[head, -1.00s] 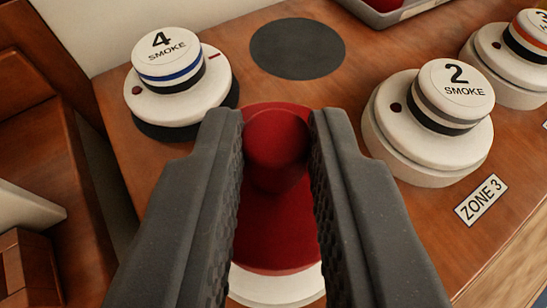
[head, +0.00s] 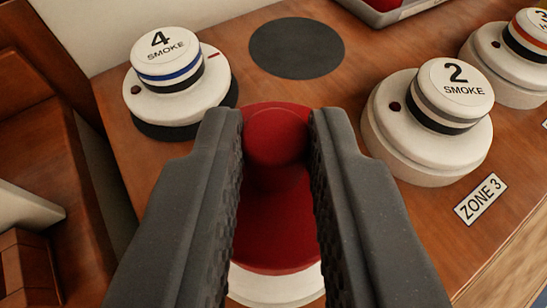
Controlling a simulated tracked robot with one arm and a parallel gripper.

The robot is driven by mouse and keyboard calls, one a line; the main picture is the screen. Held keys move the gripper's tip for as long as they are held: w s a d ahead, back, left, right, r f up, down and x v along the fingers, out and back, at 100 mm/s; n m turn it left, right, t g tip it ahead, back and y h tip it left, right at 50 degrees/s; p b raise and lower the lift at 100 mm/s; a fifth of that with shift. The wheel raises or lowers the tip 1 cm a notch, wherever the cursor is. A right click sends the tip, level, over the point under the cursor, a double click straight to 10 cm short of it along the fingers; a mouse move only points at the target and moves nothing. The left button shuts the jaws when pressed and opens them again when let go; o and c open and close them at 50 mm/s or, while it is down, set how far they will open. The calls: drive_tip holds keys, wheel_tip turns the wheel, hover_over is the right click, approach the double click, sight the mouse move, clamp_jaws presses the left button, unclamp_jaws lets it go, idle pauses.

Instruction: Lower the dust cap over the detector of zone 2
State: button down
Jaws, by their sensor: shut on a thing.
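A red dust cap (head: 272,238) with a round knob (head: 276,135) is between the fingers of my gripper (head: 277,118), which is shut on the knob. A white round base (head: 280,287) shows just below the cap's near rim. The cap hides the rest of it, including any number, and I cannot tell whether the cap rests on it. A white detector marked "2 SMOKE" (head: 430,125), with a grey band, stands to the right, beside a "ZONE 3" label (head: 481,199). No zone 2 label is in view.
A detector marked "4 SMOKE" (head: 178,85) with a blue band stands at the left on a dark disc. An empty dark disc (head: 296,48) lies behind the cap. Another detector (head: 510,62) with an orange band is cut off at right. A grey tray (head: 395,14) with something red is at the top.

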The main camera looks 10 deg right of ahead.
drive_tip(key=shift+f+b, duration=0.6)
drive_tip(key=shift+f, duration=0.8)
drive_tip(key=c, duration=1.2)
unclamp_jaws()
drive_tip(key=shift+c, duration=0.2)
drive_tip(key=shift+s+r, duration=0.1)
drive_tip(key=shift+s, duration=0.05)
drive_tip(key=b+v, duration=0.1)
drive_tip(key=v, duration=1.2)
drive_tip(key=shift+s, duration=0.2)
drive_tip(key=shift+a+r, duration=0.1)
